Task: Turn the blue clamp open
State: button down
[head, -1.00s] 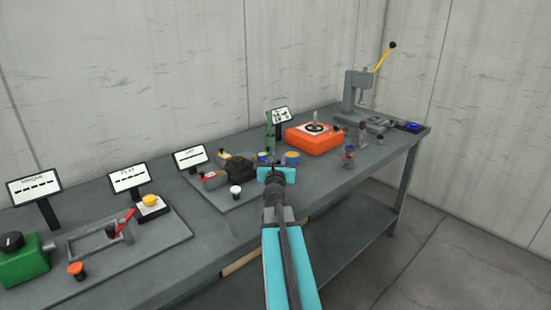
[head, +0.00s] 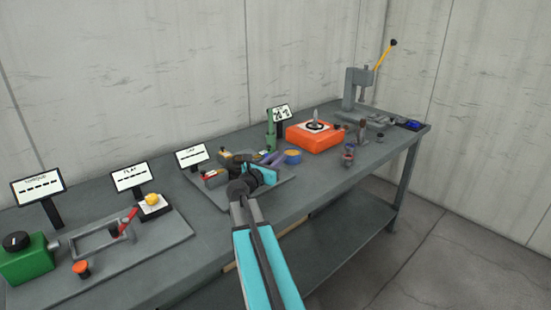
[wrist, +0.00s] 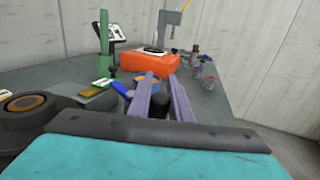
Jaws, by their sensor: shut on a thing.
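The blue clamp (wrist: 121,91) shows in the wrist view as a blue bar just left of my left finger. It runs behind that finger toward a dark rounded grip (wrist: 160,106) that sits between my two purple fingers. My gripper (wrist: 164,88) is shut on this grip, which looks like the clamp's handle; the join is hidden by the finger. In the head view my gripper (head: 274,158) is low over the grey plate, pointing toward the back right. There the clamp is too small and too covered to make out clearly.
A yellow-and-blue round part (head: 292,157) stands close by the fingers. The orange box (head: 314,138) and a green post (head: 270,130) are beyond. A dark round part (wrist: 25,105) is close at left.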

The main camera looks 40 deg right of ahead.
jog(key=shift+a+f+m+g+h+p, duration=0.15)
jog(key=shift+a+m+g+p, duration=0.2)
jog(key=shift+m+g, duration=0.8)
jog(key=shift+a+r+m+g+h+p, duration=0.2)
jog(key=shift+m+g, duration=0.45)
jog(key=shift+g, duration=1)
jog(key=shift+s+a, duration=0.1)
jog(key=shift+a, duration=0.05)
jog(key=c, duration=1.6)
grip_release()
jog(key=shift+a, duration=0.15)
jog(key=a, duration=0.4)
jog(key=a+b, duration=0.1)
jog(key=a, duration=0.4)
jog(key=w+a+b, duration=0.1)
jog(key=a, duration=0.3)
jog(key=shift+w+a, duration=0.1)
jog(key=shift+a, duration=0.1)
